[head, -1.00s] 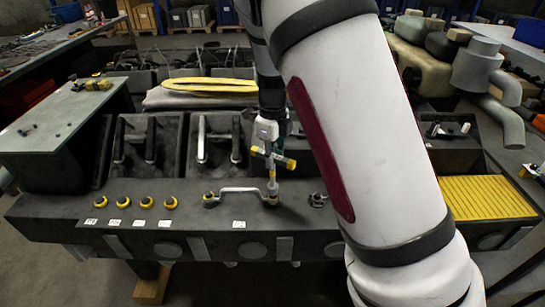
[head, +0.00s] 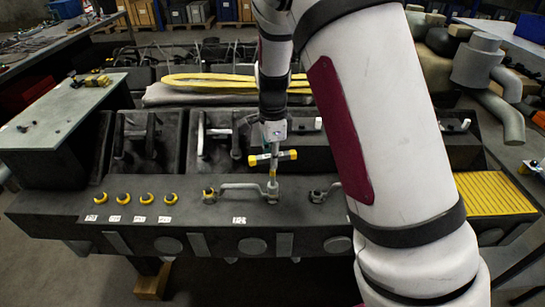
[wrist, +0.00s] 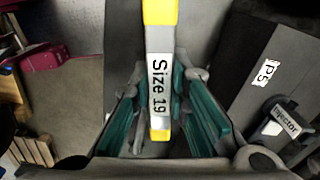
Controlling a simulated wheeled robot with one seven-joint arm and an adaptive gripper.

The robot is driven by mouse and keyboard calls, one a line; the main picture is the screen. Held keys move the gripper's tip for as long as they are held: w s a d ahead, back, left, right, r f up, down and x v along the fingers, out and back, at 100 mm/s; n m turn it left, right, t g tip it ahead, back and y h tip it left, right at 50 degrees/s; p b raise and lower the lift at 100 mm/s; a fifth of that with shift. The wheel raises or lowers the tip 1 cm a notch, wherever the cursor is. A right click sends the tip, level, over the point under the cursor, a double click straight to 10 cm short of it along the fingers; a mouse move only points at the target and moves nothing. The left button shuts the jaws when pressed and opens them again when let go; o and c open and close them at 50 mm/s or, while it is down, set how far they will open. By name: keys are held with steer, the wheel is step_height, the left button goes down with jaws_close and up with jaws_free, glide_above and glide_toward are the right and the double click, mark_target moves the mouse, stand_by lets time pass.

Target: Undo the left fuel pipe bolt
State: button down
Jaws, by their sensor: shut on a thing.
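My gripper (head: 273,136) points down and is shut on a T-handled wrench (head: 273,159) with yellow handle ends. In the wrist view the handle, labelled Size 19 (wrist: 158,85), lies between the teal finger pads. The wrench stands upright, and its lower end is at the right end of the grey fuel pipe (head: 240,186). I cannot tell whether the socket is seated on the bolt there. At the pipe's left end is a fitting with yellow on it (head: 209,195), with no tool on it.
Several yellow-ringed fittings (head: 123,198) with white tags line the block at left. Another fitting (head: 317,196) is just right of the wrench. A yellow slatted pad (head: 490,193) is at the right. Yellow straps (head: 215,80) lie behind. The grey side table (head: 60,115) has free room.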

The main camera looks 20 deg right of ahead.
steer(key=n, duration=0.4)
steer(key=shift+n, duration=0.3)
steer(key=n, duration=0.5)
steer(key=shift+r, duration=0.1)
steer(key=c, duration=2.3)
jaws_free()
jaws_close()
steer(key=shift+r, duration=0.1)
steer(key=shift+r, duration=1.65)
